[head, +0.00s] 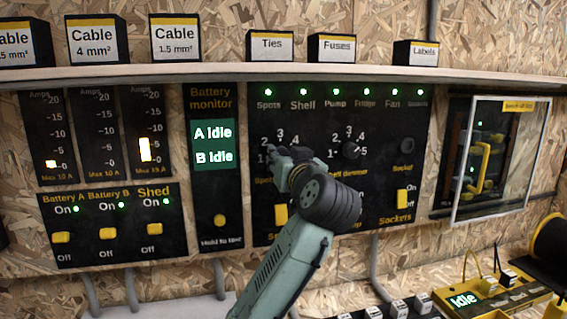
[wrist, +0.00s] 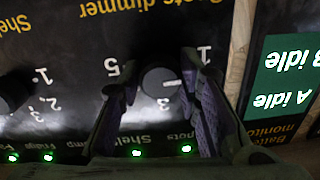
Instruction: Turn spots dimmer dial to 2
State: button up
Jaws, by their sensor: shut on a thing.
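The spots dimmer dial (wrist: 155,80) is a dark round knob on the black panel, seen upside down in the wrist view. My gripper (wrist: 156,88) is shut on it, one purple-padded finger on each side. The dial's white pointer line points right in that view, between the 1 and the 3. The 2 is hidden by the right finger. In the head view, my gripper (head: 279,160) covers the dial; the numbers 1 to 4 show around it.
A second dimmer dial (head: 351,149) sits to the right on the same panel. A yellow sockets switch (head: 402,198) is at lower right. The battery monitor (head: 213,145) is to the left. A shelf (head: 250,73) with labelled boxes juts out above. Green lights line the panel's top.

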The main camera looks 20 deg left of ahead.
jog(key=m+b, duration=0.1)
jog(key=m, duration=0.7)
jog(key=shift+m, duration=0.3)
dwell(0.4)
jog(key=o, duration=1.1)
jog(key=shift+o, duration=0.2)
jog(key=v, duration=1.2)
